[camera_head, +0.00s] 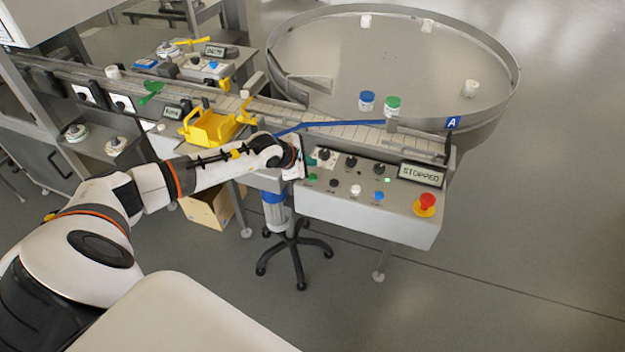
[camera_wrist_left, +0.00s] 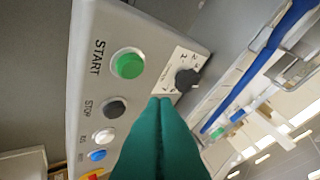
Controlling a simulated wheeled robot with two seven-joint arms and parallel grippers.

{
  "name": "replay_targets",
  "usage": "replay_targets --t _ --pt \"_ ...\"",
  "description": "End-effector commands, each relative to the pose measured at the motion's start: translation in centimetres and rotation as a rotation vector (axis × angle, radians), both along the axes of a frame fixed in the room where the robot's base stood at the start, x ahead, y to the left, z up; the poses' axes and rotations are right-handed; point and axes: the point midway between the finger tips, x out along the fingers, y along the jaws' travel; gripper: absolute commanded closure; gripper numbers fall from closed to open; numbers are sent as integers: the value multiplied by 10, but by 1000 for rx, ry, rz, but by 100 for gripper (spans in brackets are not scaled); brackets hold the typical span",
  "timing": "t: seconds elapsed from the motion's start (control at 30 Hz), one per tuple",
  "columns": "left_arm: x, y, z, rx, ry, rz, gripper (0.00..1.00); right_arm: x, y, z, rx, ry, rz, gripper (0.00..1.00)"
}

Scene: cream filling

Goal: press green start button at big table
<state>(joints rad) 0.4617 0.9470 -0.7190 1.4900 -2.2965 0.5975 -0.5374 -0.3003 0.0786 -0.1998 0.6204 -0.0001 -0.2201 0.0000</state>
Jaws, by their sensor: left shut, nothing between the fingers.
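The green START button (camera_head: 312,177) is at the left of the lower button row on the grey control panel (camera_head: 350,210) at the big round table (camera_head: 395,75). The left wrist view shows the button (camera_wrist_left: 129,65) large, with "START" printed beside it. My left gripper (camera_head: 311,158) is at the panel's left end. Its green fingers (camera_wrist_left: 160,102) are shut and empty. In the left wrist view the fingertips appear beside a black knob (camera_wrist_left: 187,79), apart from the button in the picture; contact with the panel cannot be told. My right gripper is not in view.
The panel's display (camera_head: 421,174) reads STOPPED. A red emergency button (camera_head: 426,203) is at its right end. Blue-lidded (camera_head: 366,101) and green-lidded (camera_head: 392,104) jars stand behind. A yellow fixture (camera_head: 208,127) is left of the panel.

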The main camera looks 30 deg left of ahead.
Motion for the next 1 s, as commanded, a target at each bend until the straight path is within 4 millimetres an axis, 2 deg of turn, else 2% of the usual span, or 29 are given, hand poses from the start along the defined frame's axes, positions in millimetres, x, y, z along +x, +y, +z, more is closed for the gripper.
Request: replay_targets --t 0.03,0.2,1.0 --pt "0 0 -15 0 0 0 100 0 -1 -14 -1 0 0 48" --pt "0 0 -26 0 0 0 100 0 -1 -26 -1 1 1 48" --pt "0 0 -26 0 0 0 100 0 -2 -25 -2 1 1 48"
